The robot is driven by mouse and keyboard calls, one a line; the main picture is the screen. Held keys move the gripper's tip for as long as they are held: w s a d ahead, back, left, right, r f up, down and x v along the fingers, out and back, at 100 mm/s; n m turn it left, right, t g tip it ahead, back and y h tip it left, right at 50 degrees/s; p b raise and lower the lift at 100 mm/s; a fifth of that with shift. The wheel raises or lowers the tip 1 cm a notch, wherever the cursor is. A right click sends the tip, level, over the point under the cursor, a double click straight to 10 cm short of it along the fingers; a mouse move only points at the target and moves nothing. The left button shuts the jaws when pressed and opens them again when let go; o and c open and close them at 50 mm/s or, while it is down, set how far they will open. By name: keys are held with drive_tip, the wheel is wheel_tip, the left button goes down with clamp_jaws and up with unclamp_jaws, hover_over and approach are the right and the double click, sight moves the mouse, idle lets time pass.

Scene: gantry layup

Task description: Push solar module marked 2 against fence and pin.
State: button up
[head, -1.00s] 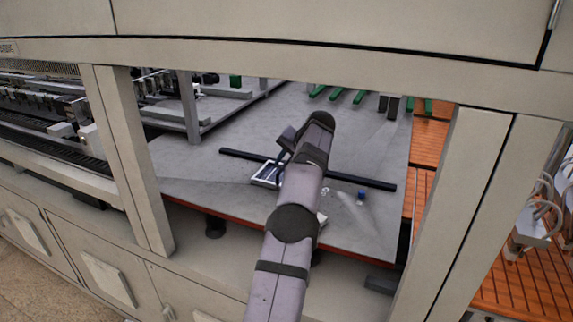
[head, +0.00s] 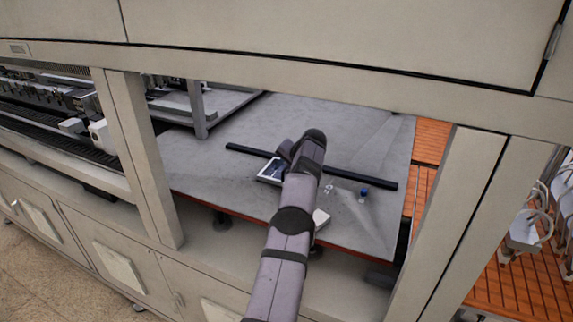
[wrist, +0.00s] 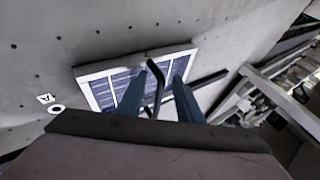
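A solar module with a white frame and blue cells (wrist: 105,92) lies on the grey table in the wrist view. It also shows in the head view (head: 269,171), partly hidden by my arm, beside the long black fence bar (head: 350,176). Contact between fingers and module is unclear. In the head view my wrist hides the fingertips.
A small blue-topped item (head: 364,191) and a small pale item (head: 328,188) are near the fence's right part. A white object (head: 321,217) lies near the table's front edge, partly behind my arm. Cabinet posts (head: 147,165) frame the opening.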

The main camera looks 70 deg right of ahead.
drive_tip(key=shift+w+f, duration=0.1)
drive_tip(key=shift+f, duration=0.05)
clamp_jaws()
unclamp_jaws()
drive_tip(key=shift+b, duration=0.4)
drive_tip(key=b+v, duration=0.1)
drive_tip(key=b, duration=0.1)
drive_tip(key=shift+s+a+r+b, duration=0.15)
drive_tip(key=shift+s+r+b, duration=0.05)
drive_tip(key=shift+s+b, duration=0.15)
drive_tip(key=shift+b+v, duration=1.4)
drive_tip(key=shift+v, duration=1.35)
drive_tip(key=shift+w+r, duration=0.1)
